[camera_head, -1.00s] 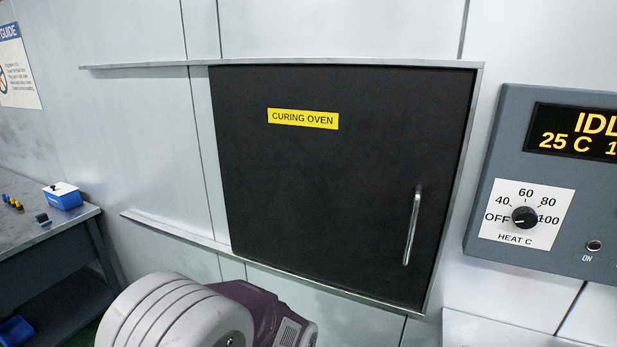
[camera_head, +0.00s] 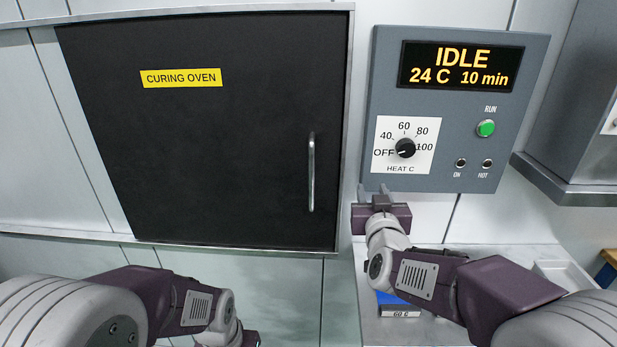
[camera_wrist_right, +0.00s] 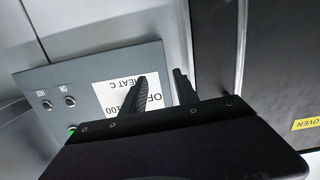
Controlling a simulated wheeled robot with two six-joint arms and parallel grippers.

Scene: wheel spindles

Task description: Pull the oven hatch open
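The oven hatch (camera_head: 220,130) is a large black panel with a yellow CURING OVEN label, shut flush in its metal frame. Its upright silver bar handle (camera_head: 311,172) is near the right edge. My right gripper (camera_head: 376,194) is right of the handle, below the control panel, apart from the handle. In the right wrist view, upside down, its two dark fingers (camera_wrist_right: 160,78) are parted and empty; the hatch (camera_wrist_right: 290,60) and what looks like its handle (camera_wrist_right: 242,45) lie to their right. My left arm's wrist is at the bottom; its gripper (camera_head: 250,338) is mostly cut off.
The grey control panel (camera_head: 470,90) reads IDLE, 24 C, 10 min. Its heat dial (camera_head: 405,148) points to OFF. Below it is a pale ledge (camera_head: 345,300) with a blue box (camera_head: 392,303). A grey cabinet (camera_head: 568,130) juts out at right. Space before the hatch is clear.

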